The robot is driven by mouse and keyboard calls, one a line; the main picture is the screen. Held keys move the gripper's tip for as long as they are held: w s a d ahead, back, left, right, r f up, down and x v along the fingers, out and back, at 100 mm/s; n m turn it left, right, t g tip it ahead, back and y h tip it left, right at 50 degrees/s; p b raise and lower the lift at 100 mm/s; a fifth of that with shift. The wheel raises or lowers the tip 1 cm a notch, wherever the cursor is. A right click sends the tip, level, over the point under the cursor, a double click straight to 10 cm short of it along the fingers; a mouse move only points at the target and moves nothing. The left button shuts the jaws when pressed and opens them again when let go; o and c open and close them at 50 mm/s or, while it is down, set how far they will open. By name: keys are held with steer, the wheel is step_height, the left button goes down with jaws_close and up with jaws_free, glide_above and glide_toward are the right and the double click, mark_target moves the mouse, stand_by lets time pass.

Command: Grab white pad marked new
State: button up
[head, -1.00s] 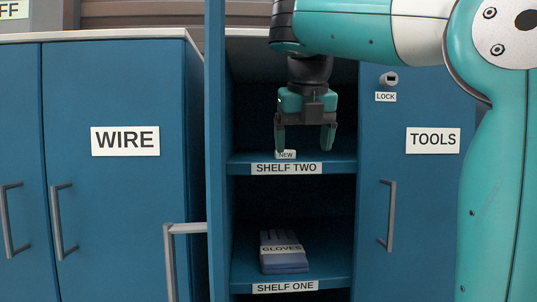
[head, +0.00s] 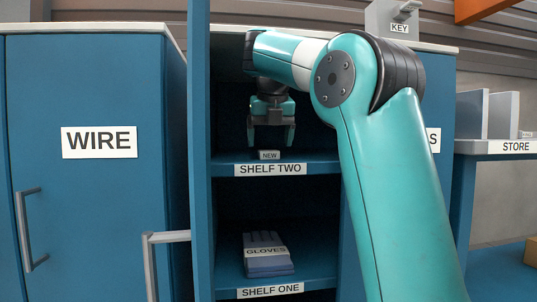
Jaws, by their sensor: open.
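The pad marked NEW (head: 269,155) sits on the shelf labelled SHELF TWO (head: 318,163) inside the open cabinet. Only its small front face with the label shows clearly. My gripper (head: 271,143) points down just above and around the pad's place, its two fingers apart, one towards each side. The fingertips appear a little above the pad in the picture. I cannot tell how far behind or over the pad they are. Nothing shows between the fingers.
Blue gloves (head: 266,262) lie on SHELF ONE below. The open cabinet door (head: 199,150) stands at the left of the opening, its handle (head: 165,238) jutting out. The WIRE cabinet (head: 95,200) is at left. A STORE counter (head: 500,147) is at right.

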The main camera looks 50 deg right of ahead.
mark_target(269, 155)
steer(key=b+x, duration=0.1)
steer(key=x, duration=0.2)
steer(key=shift+s+a+b, duration=0.15)
steer(key=shift+b, duration=0.15)
steer(key=shift+r, duration=0.1)
steer(key=c, duration=1)
steer(key=shift+r, duration=0.1)
